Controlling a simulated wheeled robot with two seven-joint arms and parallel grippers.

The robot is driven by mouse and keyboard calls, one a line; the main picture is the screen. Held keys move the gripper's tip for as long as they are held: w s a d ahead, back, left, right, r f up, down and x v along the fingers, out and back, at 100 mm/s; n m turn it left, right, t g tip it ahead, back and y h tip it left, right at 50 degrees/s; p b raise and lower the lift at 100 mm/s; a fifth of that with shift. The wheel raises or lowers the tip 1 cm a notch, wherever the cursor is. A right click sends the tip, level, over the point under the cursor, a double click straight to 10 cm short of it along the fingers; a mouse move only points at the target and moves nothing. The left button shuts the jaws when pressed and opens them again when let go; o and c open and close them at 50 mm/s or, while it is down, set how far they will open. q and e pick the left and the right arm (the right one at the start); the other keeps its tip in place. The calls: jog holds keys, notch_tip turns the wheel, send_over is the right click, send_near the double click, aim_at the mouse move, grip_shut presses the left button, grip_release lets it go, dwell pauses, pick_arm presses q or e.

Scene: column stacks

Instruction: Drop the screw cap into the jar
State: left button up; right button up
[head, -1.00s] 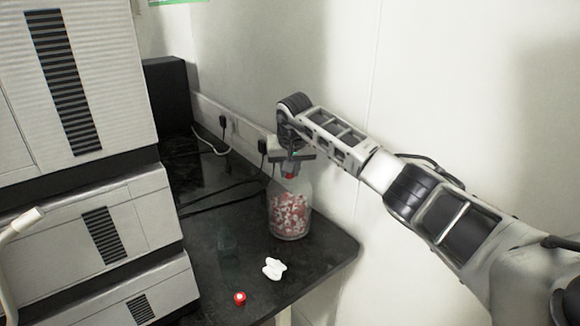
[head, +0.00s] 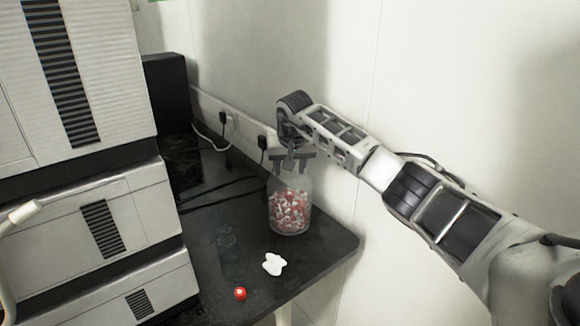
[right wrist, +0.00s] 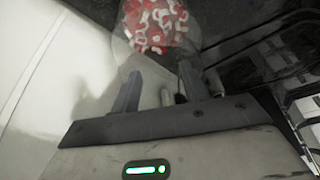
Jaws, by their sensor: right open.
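The clear jar (head: 290,210) stands upright near the table's back right edge, part filled with red and white caps. My right gripper (head: 293,163) is just above the jar's mouth, fingers spread and nothing between them. In the right wrist view the open fingers (right wrist: 158,90) point toward the jar (right wrist: 158,28), with red and white caps visible inside it. Which cap in the jar is the one released cannot be told. Another red cap (head: 240,293) with a pale centre lies on the table near the front. My left gripper is not in view.
A white lumpy object (head: 273,264) lies on the black table (head: 325,250) in front of the jar. A faint transparent item (head: 226,238) is to its left. Stacked grey equipment (head: 120,220) fills the left. Cables and plugs run along the wall behind.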

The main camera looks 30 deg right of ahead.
jog(key=shift+r+p, duration=0.3)
jog(key=shift+r, duration=0.05)
notch_tip(320, 180, up, 6)
jog(key=p, duration=0.5)
jog(key=shift+r, duration=0.15)
